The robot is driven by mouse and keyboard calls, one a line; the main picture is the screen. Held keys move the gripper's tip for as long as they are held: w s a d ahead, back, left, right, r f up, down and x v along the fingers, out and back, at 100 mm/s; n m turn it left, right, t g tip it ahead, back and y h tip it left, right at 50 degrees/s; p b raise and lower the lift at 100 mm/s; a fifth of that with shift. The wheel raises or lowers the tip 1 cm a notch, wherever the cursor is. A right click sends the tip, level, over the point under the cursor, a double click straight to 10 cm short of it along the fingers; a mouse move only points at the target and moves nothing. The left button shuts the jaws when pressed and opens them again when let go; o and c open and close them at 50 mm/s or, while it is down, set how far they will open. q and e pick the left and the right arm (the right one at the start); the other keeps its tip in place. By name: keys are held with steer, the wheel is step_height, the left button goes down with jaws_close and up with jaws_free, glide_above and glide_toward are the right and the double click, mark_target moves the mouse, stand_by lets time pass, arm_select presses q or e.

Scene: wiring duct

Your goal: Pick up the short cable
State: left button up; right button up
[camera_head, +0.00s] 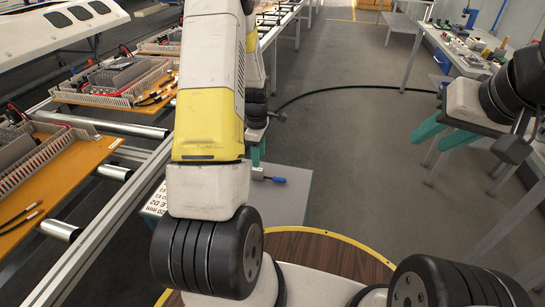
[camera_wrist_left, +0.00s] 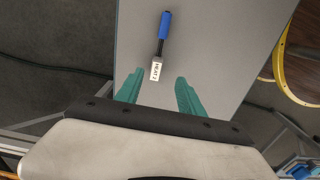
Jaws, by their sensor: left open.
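The blue end (camera_head: 278,180) also shows in the head view, with the rest mostly hidden by my left arm. My left gripper (camera_wrist_left: 159,78) is open and empty. Its teal fingers are on either side of the label's near end, apart from it. In the head view only part of a left finger shows behind the arm. My right gripper (camera_head: 428,146) is open and empty at the right, far from the cable.
Orange boards (camera_head: 60,185) with wiring ducts and loose cables stand on a rail frame at the left. A cluttered table (camera_head: 430,40) is at the back right. A white lettered panel (camera_head: 157,200) is beside the grey surface.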

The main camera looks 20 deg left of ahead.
mark_target(260, 169)
arm_select(q)
steer(key=f, duration=0.8)
steer(key=shift+w+f, duration=0.25)
steer(key=shift+w, duration=0.1)
steer(key=shift+a, duration=0.1)
jaws_close()
